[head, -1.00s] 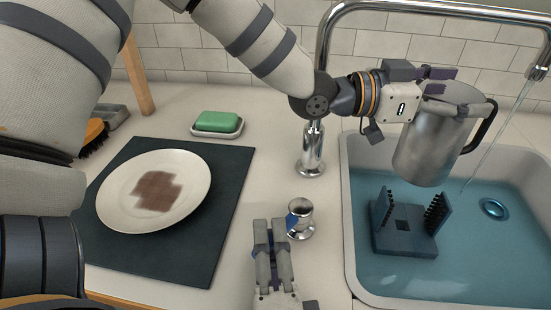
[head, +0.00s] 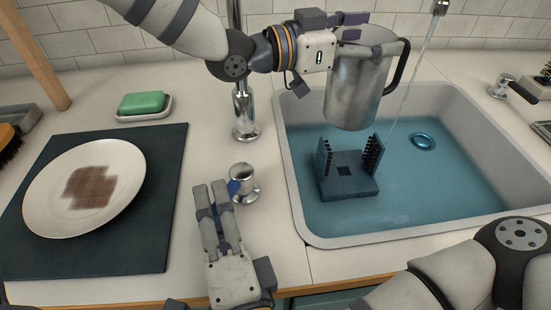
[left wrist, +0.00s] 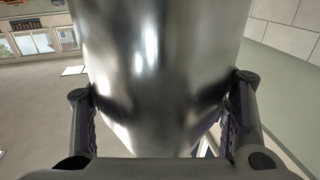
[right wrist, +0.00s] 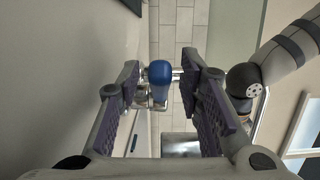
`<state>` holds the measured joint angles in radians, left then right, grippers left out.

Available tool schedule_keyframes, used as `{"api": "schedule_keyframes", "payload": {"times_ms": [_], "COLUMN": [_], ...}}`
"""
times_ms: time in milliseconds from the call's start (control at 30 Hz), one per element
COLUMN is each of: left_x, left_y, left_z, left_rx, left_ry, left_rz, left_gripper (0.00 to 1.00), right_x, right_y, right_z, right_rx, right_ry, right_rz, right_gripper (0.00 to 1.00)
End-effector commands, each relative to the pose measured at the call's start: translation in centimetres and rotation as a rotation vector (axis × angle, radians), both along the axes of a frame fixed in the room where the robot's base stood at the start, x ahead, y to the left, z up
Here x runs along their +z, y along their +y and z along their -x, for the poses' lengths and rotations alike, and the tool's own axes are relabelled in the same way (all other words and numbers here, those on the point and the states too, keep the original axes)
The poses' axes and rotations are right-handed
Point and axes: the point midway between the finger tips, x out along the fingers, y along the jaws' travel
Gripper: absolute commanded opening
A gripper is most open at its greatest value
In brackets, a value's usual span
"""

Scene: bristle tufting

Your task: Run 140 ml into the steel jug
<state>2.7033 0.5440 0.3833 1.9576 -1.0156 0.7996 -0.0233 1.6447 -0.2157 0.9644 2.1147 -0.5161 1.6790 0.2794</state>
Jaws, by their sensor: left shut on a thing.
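The steel jug (head: 352,92) is upright above the sink, its black handle (head: 399,65) to the right. My left gripper (head: 342,27) is shut on it near the rim; its wall fills the left wrist view (left wrist: 160,70). The water stream (head: 405,95) runs from the spout (head: 440,7) and passes right of the jug into the sink. The jug's inside is hidden. A chrome tap control (head: 243,180) with a blue lever (right wrist: 160,72) stands on the counter left of the sink. My right gripper (right wrist: 163,90) is open, the lever showing between its fingers; contact cannot be told.
The sink (head: 470,185) holds bluish water, a drain (head: 422,141) and a dark blue bristled block (head: 350,188) below the jug. Left are a plate (head: 122,180) with a brown stain on a dark mat (head: 150,240) and green soap (head: 142,102). Another tap (head: 516,88) is at right.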

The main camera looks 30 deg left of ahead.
Motion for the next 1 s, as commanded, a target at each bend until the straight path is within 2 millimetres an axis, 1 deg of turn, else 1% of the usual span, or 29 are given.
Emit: {"api": "schedule_keyframes", "payload": {"times_ms": [67, 167, 467, 533, 900, 933, 1000], "left_x": [0.1, 0.1, 0.1, 0.1, 0.1, 0.1, 0.1], "left_y": [0.0, 0.0, 0.0, 0.0, 0.0, 0.0, 0.0], "left_z": [0.0, 0.0, 0.0, 0.0, 0.0, 0.0, 0.0], "left_rx": [0.0, 0.0, 0.0, 0.0, 0.0, 0.0, 0.0], "left_ry": [-0.002, -0.003, -0.003, -0.002, -0.002, -0.003, -0.003], "left_rz": [0.001, 0.001, 0.001, 0.001, 0.001, 0.001, 0.001], "left_gripper": [0.09, 0.09, 0.09, 0.09, 0.09, 0.09, 0.09], "right_x": [0.0, 0.1, 0.1, 0.0, 0.0, 0.1, 0.7], "right_y": [-0.1, -0.7, -4.1, -5.9, -15.4, -15.9, -16.1], "right_z": [-0.1, -0.4, -1.7, -1.0, 0.9, 1.4, 3.3], "right_rx": [0.011, 0.085, 0.56, 0.559, 0.553, 0.567, 0.634], "right_ry": [-0.001, -0.008, -0.014, 0.001, 0.001, -0.029, -0.23], "right_rz": [0.0, 0.0, 0.013, 0.004, 0.002, 0.01, 0.069], "right_gripper": [0.33, 0.33, 0.33, 0.33, 0.33, 0.33, 0.33]}}
